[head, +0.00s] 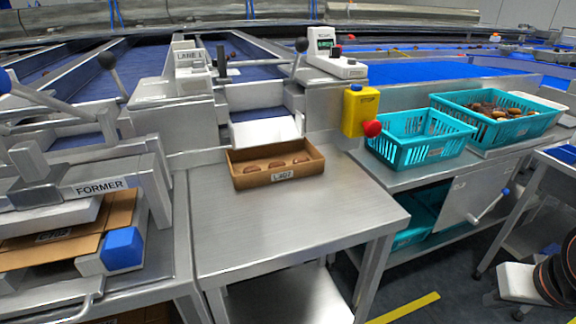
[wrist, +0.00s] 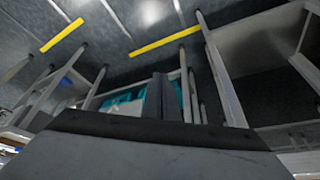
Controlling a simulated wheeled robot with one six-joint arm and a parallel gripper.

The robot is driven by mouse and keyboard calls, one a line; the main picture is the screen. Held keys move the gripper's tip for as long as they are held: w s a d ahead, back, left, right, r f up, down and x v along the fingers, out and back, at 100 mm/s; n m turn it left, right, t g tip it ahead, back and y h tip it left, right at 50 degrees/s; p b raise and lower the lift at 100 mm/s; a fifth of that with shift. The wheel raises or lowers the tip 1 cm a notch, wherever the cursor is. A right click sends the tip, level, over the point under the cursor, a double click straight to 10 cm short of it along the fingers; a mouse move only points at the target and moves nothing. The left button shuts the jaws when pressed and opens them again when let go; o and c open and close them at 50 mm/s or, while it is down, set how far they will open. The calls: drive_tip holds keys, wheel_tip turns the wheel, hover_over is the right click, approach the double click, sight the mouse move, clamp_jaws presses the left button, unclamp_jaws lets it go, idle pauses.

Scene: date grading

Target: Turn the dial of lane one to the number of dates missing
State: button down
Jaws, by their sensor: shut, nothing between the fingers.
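The lane one post (head: 190,85) carries a "LANE 1" sign (head: 190,57) at the upper left of the head view. A black upright piece (head: 222,62) stands beside it; I cannot tell whether it is the dial. No dial numbers are readable. An open brown carton (head: 236,181) stands on the steel table below the chute, with a few dates (head: 276,164) in a row inside; its label is too small to read surely. My gripper (wrist: 163,82) shows in the wrist view as dark fingers, shut and empty, over the floor and table legs, away from the lane.
A grey unit with a green display (head: 325,42) stands right of the lane. A yellow box with a red stop button (head: 372,129) is below it. Teal crates (head: 420,150) stand at the right. The "FORMER" machine (head: 100,187) is at the left. The steel table (head: 290,225) is clear in front.

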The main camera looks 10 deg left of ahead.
sight(335, 51)
idle(0.7)
